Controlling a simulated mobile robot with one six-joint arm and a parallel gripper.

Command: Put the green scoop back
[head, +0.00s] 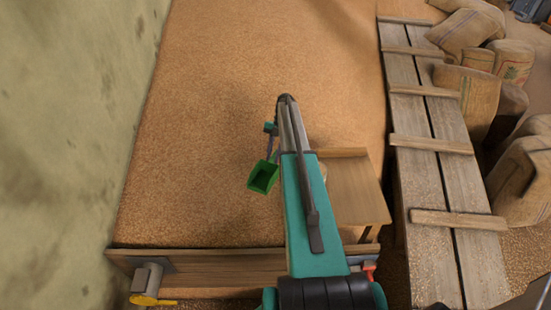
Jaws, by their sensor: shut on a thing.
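The green scoop (262,177) hangs just left of my teal arm in the head view, its dark handle pointing up and its open bowl low. My gripper (270,130) is small in the picture and is shut on the scoop at the upper end of its handle. The scoop is over the brown grain bed, apparently above its surface, but the exact height is hard to tell. My arm hides part of the area right of the scoop.
A small wooden table (352,195) stands right of my arm, partly hidden by it. A low wooden board (220,268) with a yellow-handled fitting (146,285) crosses the front. A plank walkway (430,160) and several sacks (465,90) lie right. Open grain (240,50) spreads behind; a wall (65,130) bounds the left.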

